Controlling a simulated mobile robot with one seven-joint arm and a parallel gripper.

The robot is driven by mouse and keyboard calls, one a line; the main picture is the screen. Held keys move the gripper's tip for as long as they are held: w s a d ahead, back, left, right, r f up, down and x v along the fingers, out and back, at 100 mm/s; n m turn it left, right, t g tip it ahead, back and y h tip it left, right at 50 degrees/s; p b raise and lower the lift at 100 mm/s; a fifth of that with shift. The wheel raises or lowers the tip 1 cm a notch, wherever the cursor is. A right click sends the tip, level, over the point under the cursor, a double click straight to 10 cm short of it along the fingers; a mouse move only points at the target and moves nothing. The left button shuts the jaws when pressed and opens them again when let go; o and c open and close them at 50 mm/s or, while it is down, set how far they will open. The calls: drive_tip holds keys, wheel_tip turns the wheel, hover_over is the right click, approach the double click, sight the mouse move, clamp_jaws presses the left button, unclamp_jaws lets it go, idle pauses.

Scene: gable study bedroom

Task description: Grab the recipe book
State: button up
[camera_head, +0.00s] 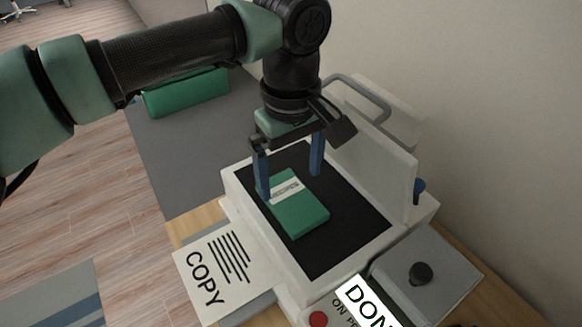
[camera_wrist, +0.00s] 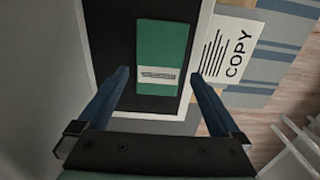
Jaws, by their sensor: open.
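The recipe book is a green book (camera_head: 300,211) with a pale label band. It lies flat on the dark glass of a white copier (camera_head: 262,236). My gripper (camera_head: 289,183) points down over the labelled end of the book, with its blue fingers apart and nothing between them that I can see held. In the wrist view the book (camera_wrist: 161,52) lies ahead of and between the two fingertips of my gripper (camera_wrist: 158,73), its label toward me. Whether the fingertips are level with the book cannot be told.
The copier's raised lid (camera_head: 372,150) stands behind the glass on the right. A COPY sheet (camera_head: 222,270) sticks out at the left front. A red button (camera_head: 318,319) and a grey box (camera_head: 440,262) with a black knob are at the front right. A wall rises at the right.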

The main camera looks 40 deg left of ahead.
sight(291, 199)
wheel_tip(291, 199, down, 5)
drive_tip(key=shift+r, duration=0.1)
drive_tip(key=c, duration=1.3)
